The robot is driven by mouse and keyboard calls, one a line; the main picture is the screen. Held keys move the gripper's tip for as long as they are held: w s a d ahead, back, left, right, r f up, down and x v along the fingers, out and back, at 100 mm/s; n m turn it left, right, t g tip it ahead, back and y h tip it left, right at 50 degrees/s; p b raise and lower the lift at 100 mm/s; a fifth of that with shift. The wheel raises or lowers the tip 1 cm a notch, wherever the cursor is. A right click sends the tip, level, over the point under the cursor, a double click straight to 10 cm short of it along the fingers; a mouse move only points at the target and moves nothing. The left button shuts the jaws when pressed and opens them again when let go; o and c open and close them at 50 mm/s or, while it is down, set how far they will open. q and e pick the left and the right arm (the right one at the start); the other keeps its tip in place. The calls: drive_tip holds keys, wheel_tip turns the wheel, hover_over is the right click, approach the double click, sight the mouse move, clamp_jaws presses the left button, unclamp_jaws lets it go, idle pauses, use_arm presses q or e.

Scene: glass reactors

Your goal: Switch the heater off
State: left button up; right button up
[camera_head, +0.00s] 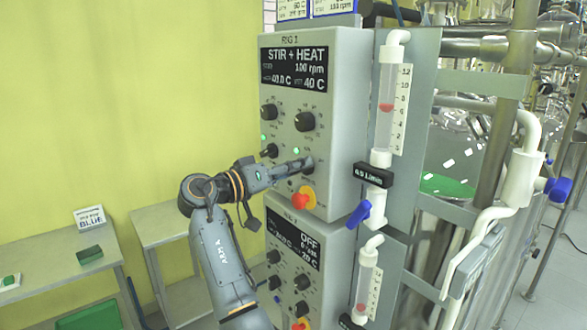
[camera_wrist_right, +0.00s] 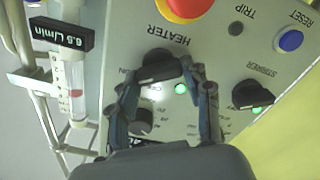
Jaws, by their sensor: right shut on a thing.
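The upper control box (camera_head: 335,115), marked RIG 1, shows "STIR + HEAT", 100 rpm and 40 C on its black display (camera_head: 294,69). My right gripper (camera_head: 300,164) reaches its lower front from the left. In the right wrist view, the black knob by the HEATER label (camera_wrist_right: 157,68) sits between the fingers of my right gripper (camera_wrist_right: 163,80), which is shut on it. A green lamp (camera_wrist_right: 181,88) beside that knob is lit. The exact pointer direction of the knob is hard to tell. My left gripper is not in view.
A red stop button (camera_head: 303,198) sits just below the gripper. The stirrer knob (camera_wrist_right: 253,94) and blue reset button (camera_wrist_right: 290,40) are close by. A second box (camera_head: 296,262) below reads OFF. A flow tube (camera_head: 387,100) and a blue valve handle (camera_head: 359,214) stand to the right.

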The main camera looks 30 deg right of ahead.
drive_tip(key=shift+n+p, duration=2.3)
drive_tip(key=shift+n, duration=3.1)
drive_tip(key=shift+f, duration=0.1)
drive_tip(key=o, duration=1.2)
drive_tip(key=shift+w+d, duration=0.1)
drive_tip(key=shift+c, duration=0.2)
drive_tip(key=a, duration=1.2)
drive_tip(key=shift+s, duration=0.45)
